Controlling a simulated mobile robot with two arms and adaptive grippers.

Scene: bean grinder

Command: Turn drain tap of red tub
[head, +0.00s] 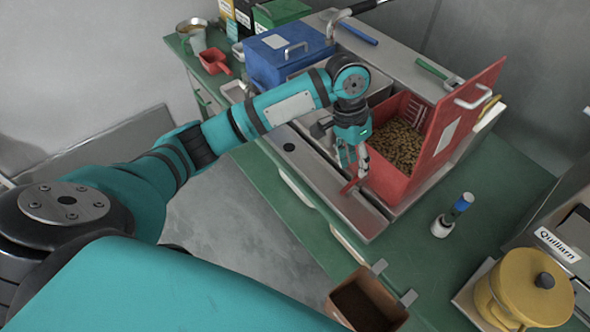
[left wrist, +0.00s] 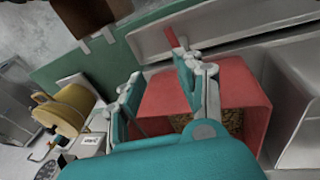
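The red tub (head: 385,170) holds brown pellets (head: 400,145), and its red lid (head: 463,125) stands open. A red tap handle (head: 349,186) shows low at the tub's front, above the metal tray. My left gripper (head: 352,167) is in front of the tub, its fingertips just above the handle in the picture. In the left wrist view the gripper (left wrist: 155,75) has its fingers spread with nothing between them. There the red handle (left wrist: 172,37) shows beyond the tip of the right-hand finger; I cannot tell if they touch. The tub wall (left wrist: 245,85) lies behind that finger. My right gripper is not in view.
A closed blue tub (head: 285,55) stands left of the red tub. The metal tray edge (head: 345,208) runs along the front. A small blue-topped bottle (head: 452,215), a yellow container (head: 525,290) and a brown box (head: 365,303) stand nearby.

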